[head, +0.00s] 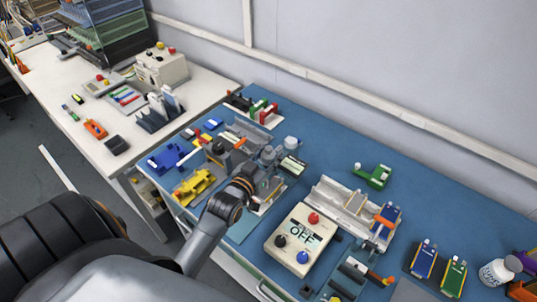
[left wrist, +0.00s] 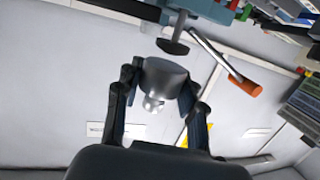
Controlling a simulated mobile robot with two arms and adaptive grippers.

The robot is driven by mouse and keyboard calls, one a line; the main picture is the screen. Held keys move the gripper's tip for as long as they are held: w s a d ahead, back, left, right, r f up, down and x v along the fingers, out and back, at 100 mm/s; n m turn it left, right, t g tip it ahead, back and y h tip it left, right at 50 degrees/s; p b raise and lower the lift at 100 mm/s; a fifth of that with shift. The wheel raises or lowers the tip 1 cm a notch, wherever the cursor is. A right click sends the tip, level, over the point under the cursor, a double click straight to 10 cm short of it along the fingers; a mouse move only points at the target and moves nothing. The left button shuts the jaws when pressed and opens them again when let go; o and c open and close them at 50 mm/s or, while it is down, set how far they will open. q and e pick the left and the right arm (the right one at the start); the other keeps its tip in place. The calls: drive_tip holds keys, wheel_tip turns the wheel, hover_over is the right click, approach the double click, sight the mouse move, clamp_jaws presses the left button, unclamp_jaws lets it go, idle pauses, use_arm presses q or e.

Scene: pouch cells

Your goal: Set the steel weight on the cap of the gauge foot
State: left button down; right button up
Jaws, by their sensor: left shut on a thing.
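In the left wrist view, which is upside down, my left gripper (left wrist: 160,105) is shut on the steel weight (left wrist: 165,75), a dark grey cylinder with a shiny knob. A dark round cap (left wrist: 173,47) on a short stem, apparently that of the gauge foot, is close to the weight's underside. I cannot tell whether they touch. A metal lever with an orange end (left wrist: 243,85) slants beside the cap. In the head view, my left gripper (head: 268,156) is over the blue table among the parts; the weight cannot be made out there. My right gripper is out of view.
A cream control box (head: 298,240) marked OFF stands right of my left arm. A blue part (head: 168,158) and a yellow part (head: 196,184) lie to the left. A green tool (head: 375,176) sits at the back right, with bare blue table around it.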

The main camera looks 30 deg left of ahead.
use_arm(q)
drive_tip(key=shift+f+b, duration=0.4)
drive_tip(key=shift+f, duration=0.25)
drive_tip(key=c, duration=0.7)
unclamp_jaws()
drive_tip(key=shift+f, duration=0.1)
drive_tip(key=v, duration=1.2)
